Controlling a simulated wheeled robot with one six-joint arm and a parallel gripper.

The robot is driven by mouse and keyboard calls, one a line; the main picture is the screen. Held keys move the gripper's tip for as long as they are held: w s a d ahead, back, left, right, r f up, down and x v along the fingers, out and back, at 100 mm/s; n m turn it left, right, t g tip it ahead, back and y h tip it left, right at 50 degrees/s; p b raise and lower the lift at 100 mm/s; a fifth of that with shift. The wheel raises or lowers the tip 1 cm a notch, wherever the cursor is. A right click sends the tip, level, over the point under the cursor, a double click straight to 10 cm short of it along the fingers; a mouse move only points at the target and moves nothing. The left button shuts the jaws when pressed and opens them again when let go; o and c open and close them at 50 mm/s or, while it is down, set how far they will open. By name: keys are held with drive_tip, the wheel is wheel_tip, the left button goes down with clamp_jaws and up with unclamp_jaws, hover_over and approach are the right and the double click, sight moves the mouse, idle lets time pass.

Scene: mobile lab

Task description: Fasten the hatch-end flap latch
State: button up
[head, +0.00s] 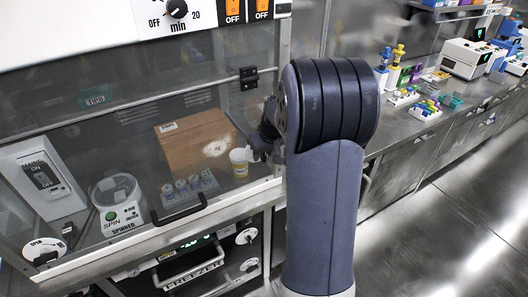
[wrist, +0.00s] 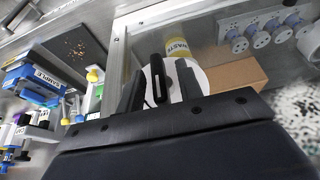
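My gripper (wrist: 160,68) has its two dark fingers apart in the wrist view. An upright black bar (wrist: 158,84) with a rounded end shows between them, with gaps on both sides. A round white disc (wrist: 202,80) is behind the bar and fingers. The bar looks like the latch lever and the disc like the flap, but I cannot be sure; contact is not visible. In the head view my gripper (head: 264,142) is at the right end of the clear-fronted cabinet, mostly hidden by my arm. A black fitting (head: 248,77) sits higher on the cabinet frame.
A black handle (head: 179,211) is on the front. The right-hand bench (head: 402,136) holds bottles and racks; the floor there is clear.

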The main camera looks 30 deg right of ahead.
drive_tip(key=shift+c, duration=0.5)
clamp_jaws()
drive_tip(key=shift+d+y+b, duration=0.1)
drive_tip(key=shift+y+b, duration=0.2)
drive_tip(key=y+b, duration=0.1)
drive_tip(key=y, duration=0.1)
drive_tip(key=shift+d+f+m+y+b, duration=0.2)
drive_tip(key=shift+m+y+b, duration=0.1)
drive_tip(key=shift+m+b, duration=0.1)
drive_tip(key=shift+d+f+m+t+y+b, duration=0.1)
drive_tip(key=shift+m+t+y+b, duration=0.45)
drive_tip(key=shift+y, duration=1.7)
drive_tip(key=shift+d+f+m+t+y+b, duration=0.1)
drive_tip(key=shift+m+y+b, duration=0.55)
drive_tip(key=shift+y+b, duration=1.15)
drive_tip(key=shift+d+f+m+t+y+b, duration=0.1)
drive_tip(key=shift+m+t+y+b, duration=0.3)
drive_tip(key=shift+y, duration=2.25)
drive_tip(key=shift+m, duration=0.3)
